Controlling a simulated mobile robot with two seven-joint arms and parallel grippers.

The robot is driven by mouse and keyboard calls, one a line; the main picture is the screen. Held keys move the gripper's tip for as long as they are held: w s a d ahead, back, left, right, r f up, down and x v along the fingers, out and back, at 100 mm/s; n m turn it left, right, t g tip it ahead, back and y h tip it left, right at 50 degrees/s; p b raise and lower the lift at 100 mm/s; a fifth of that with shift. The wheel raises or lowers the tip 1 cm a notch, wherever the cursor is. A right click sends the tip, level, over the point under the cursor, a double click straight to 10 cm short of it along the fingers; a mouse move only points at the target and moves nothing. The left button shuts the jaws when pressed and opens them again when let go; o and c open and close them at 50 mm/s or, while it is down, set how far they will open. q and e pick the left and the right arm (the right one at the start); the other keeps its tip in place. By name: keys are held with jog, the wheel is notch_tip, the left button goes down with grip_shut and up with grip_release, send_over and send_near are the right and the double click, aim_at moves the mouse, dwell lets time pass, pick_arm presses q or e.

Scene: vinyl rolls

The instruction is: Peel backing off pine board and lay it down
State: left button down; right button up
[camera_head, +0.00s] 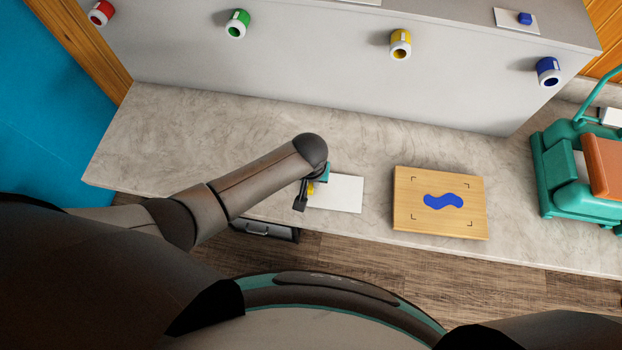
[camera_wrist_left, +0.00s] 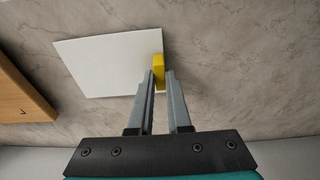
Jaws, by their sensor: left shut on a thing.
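The white backing sheet (camera_head: 342,194) is left of the pine board, flat and at or just above the counter; I cannot tell whether it touches. It also shows in the left wrist view (camera_wrist_left: 105,65). My left gripper (camera_head: 305,197) is at the sheet's left edge, its fingers (camera_wrist_left: 160,82) shut on the yellow tab (camera_wrist_left: 159,68) there. The pine board (camera_head: 410,215) lies on the counter with a blue wavy shape (camera_head: 443,201) and dark corner marks on its face. Its edge shows at the left of the wrist view (camera_wrist_left: 20,100). My right gripper is out of view.
The marbled counter (camera_head: 250,140) is clear behind the sheet. A grey wall panel at the back carries red (camera_head: 101,13), green (camera_head: 238,23), yellow (camera_head: 400,43) and blue (camera_head: 547,71) rolls. A teal machine (camera_head: 575,170) stands at right. A drawer (camera_head: 265,230) is below the counter edge.

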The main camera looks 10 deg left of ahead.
pick_arm(q)
jog(key=shift+f, duration=0.15)
dwell(0.3)
grip_release()
dwell(0.6)
dwell(0.4)
jog(key=r+p, duration=0.1)
jog(key=p, duration=0.1)
jog(key=r+p, duration=0.3)
jog(key=shift+s+r+p, duration=0.3)
jog(key=shift+s+p, duration=0.05)
jog(key=shift+p, duration=0.05)
jog(key=shift+s+r, duration=0.2)
jog(key=shift+r, duration=0.95)
jog(key=shift+s+r, duration=0.15)
jog(key=shift+r, duration=0.85)
